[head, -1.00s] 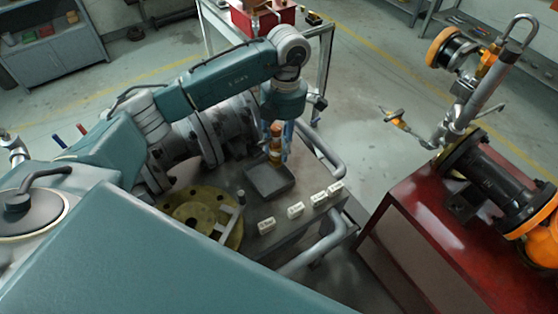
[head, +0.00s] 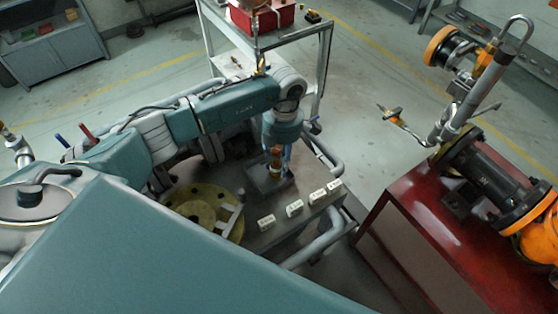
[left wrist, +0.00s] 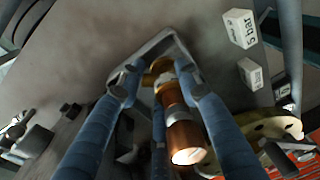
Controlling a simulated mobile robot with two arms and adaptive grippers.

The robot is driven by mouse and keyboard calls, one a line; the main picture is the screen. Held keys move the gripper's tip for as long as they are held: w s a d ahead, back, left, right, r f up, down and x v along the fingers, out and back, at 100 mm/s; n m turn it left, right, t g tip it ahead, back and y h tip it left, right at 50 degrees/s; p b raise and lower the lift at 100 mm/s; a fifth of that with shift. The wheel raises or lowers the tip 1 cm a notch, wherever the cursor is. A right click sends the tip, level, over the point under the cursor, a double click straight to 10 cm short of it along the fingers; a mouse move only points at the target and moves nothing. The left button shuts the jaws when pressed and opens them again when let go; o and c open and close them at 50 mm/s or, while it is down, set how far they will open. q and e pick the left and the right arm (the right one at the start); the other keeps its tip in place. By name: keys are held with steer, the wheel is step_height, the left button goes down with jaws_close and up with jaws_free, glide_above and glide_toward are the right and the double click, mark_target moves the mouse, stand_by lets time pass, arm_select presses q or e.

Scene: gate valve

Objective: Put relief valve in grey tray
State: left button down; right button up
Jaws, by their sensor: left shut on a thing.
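The relief valve (head: 276,158) is a copper-coloured cylinder with brass-coloured parts, held roughly upright. My left gripper (head: 279,170) is shut on it, over the grey tray (head: 257,184) on the cart top. In the left wrist view, the blue fingers stand on both sides of the relief valve (left wrist: 180,125), and a rim corner of the grey tray (left wrist: 150,50) shows beyond it. The gripper and valve hide part of the tray. I cannot tell whether the valve touches the tray floor. My right gripper is not in view.
Several white labelled blocks (head: 294,208) stand along the cart top, right of the tray. A yellowish round flange (head: 205,210) lies left of them. Grey handrails (head: 318,242) edge the cart. A red stand (head: 420,225) with a black pipe assembly is at the right.

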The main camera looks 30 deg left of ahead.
arm_select(q)
steer(key=c, duration=1.2)
jaws_free()
steer(key=shift+r, duration=0.2)
steer(key=shift+w+r, duration=0.1)
steer(key=shift+r, duration=0.15)
step_height(320, 180, up, 11)
steer(key=w+b, duration=0.1)
steer(key=b, duration=0.2)
steer(key=shift+w+r, duration=0.1)
